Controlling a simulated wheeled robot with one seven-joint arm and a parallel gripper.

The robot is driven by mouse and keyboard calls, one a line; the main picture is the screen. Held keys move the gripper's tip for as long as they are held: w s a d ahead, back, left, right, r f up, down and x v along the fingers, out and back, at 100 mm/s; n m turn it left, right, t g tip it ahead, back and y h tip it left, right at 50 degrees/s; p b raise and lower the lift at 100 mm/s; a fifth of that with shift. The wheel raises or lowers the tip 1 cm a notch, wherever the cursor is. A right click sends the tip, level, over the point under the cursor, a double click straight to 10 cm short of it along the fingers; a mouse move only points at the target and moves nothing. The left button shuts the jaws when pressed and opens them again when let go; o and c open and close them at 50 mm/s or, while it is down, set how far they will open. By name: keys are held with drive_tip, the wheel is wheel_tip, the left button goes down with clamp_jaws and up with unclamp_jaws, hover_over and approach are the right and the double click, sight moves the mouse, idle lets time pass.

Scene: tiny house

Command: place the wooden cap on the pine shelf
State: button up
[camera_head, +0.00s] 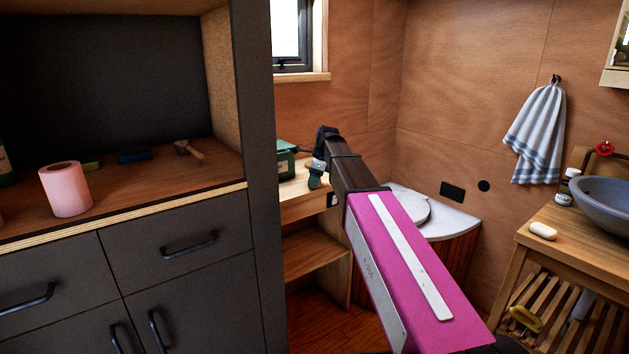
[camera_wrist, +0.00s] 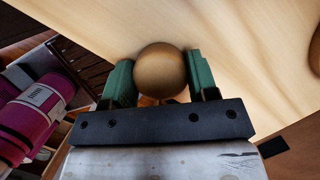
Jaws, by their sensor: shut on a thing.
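The wooden cap (camera_wrist: 160,72) is a round, brown, smooth piece in the wrist view. My gripper (camera_wrist: 160,84) has its two green fingers shut on it, one on each side. Behind the cap in the wrist view is a broad pale wood surface, which looks like the pine shelf (camera_wrist: 235,45); whether the cap touches it I cannot tell. In the head view my gripper (camera_head: 316,178) is at the pine shelf (camera_head: 300,187), close to its top board. The cap cannot be made out there.
A green box (camera_head: 286,162) stands on the shelf top, close to my gripper. A dark cabinet (camera_head: 180,270) with a pink roll (camera_head: 66,190) is at the left. A white-topped unit (camera_head: 452,222) is behind my arm. A wooden washstand (camera_head: 560,232) with a basin (camera_head: 604,200) is at the right.

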drive_tip(key=shift+f, duration=0.15)
drive_tip(key=o, duration=0.9)
drive_tip(key=v, duration=1.2)
